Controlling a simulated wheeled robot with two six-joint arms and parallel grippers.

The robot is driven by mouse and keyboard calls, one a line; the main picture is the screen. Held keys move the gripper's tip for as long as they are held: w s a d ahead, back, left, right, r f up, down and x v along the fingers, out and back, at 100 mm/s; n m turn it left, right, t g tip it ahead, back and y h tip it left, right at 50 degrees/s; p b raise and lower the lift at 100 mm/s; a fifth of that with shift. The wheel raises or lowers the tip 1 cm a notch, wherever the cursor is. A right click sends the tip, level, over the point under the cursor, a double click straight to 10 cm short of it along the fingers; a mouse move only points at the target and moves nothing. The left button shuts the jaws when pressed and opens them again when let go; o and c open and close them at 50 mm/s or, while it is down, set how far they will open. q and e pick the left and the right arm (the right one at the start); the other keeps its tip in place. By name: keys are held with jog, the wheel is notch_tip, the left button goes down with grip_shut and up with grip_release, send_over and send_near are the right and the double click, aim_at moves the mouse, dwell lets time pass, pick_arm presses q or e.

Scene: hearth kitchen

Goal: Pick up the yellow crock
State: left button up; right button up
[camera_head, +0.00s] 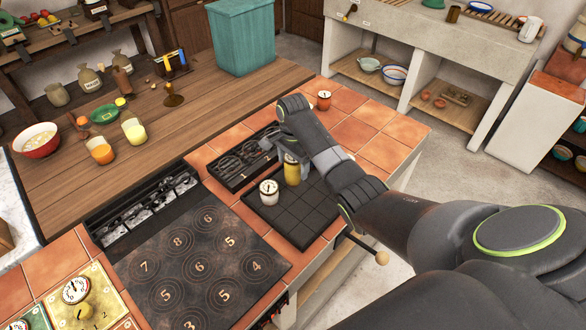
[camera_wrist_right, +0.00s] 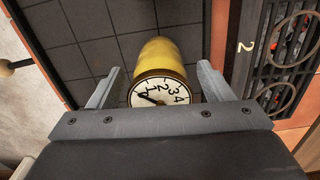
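The yellow crock (camera_head: 292,173) stands on the dark tiled mat (camera_head: 262,215) on the counter, with a pale dial on its lid. In the right wrist view the yellow crock (camera_wrist_right: 160,58) sits between the two fingers, with its numbered dial facing the camera. My right gripper (camera_head: 281,153) is at the crock's upper part, and in its wrist view the gripper (camera_wrist_right: 160,70) is open. A gap shows between the crock and each finger. My left gripper is not in view.
An orange crock (camera_head: 323,100) stands farther back on the tiles. A black tray with rings (camera_head: 236,180) lies beside the mat. The numbered hob plate (camera_head: 197,268) is in front.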

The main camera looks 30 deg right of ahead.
jog(key=shift+r, duration=0.1)
jog(key=c, duration=1.3)
jog(key=shift+o, duration=0.2)
notch_tip(320, 180, up, 10)
